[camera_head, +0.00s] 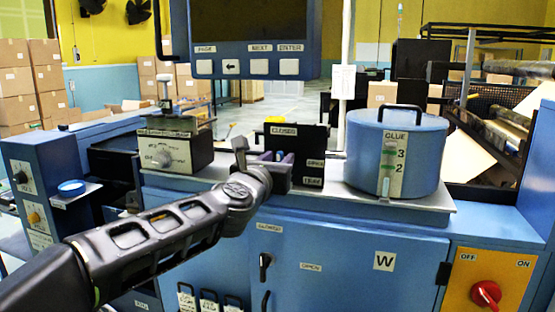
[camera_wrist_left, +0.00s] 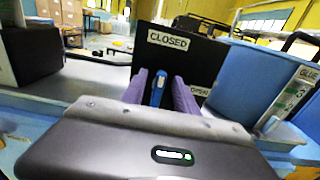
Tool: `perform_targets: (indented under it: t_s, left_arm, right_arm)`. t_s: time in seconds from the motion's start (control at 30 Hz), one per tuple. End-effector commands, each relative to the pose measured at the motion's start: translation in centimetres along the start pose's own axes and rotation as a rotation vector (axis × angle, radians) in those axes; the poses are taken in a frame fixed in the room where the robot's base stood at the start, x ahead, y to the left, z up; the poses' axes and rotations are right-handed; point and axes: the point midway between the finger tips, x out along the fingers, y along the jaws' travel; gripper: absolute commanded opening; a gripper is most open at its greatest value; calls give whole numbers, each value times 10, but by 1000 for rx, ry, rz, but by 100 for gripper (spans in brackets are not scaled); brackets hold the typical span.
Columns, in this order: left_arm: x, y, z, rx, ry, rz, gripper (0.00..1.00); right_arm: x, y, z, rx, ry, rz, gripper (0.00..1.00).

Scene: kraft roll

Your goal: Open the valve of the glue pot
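The glue pot (camera_head: 425,150) is a blue drum with a black handle and a GLUE level strip, on the counter. Left of it stands a black valve panel (camera_head: 311,139), labelled CLOSED at its top and with smaller labels at its right side. In the left wrist view, a blue valve lever (camera_wrist_left: 158,88) stands upright below the CLOSED label. My left gripper (camera_head: 278,157) has its purple fingers on either side of the lever, with thin gaps showing; it also shows in the left wrist view (camera_wrist_left: 160,92). The lever's base is hidden. My right gripper is out of view.
A grey box with a dial (camera_head: 175,152) stands left on the counter (camera_head: 228,178). A button console (camera_head: 250,68) hangs above. A red rotary switch (camera_head: 486,293) is at the lower right. Cabinet doors (camera_head: 330,262) are below. Stacked cartons (camera_head: 27,90) stand far back.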

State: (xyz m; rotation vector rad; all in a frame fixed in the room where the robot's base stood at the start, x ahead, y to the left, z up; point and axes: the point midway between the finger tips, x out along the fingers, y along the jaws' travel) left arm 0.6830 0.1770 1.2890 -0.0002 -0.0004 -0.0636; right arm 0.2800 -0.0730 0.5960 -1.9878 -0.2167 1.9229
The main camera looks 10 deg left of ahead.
Motion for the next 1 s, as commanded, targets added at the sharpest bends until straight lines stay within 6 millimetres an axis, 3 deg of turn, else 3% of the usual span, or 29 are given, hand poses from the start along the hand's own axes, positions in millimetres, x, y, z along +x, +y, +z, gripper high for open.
perform_targets:
  t_s: [0.13,0.57,1.0]
  left_arm:
    - [0,0,0,0,0,0,35]
    - [0,0,0,0,1,0,0]
    - [0,0,0,4,1,-1,0]
  right_arm:
    - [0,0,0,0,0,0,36]
    - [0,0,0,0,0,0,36]
    - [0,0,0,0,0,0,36]
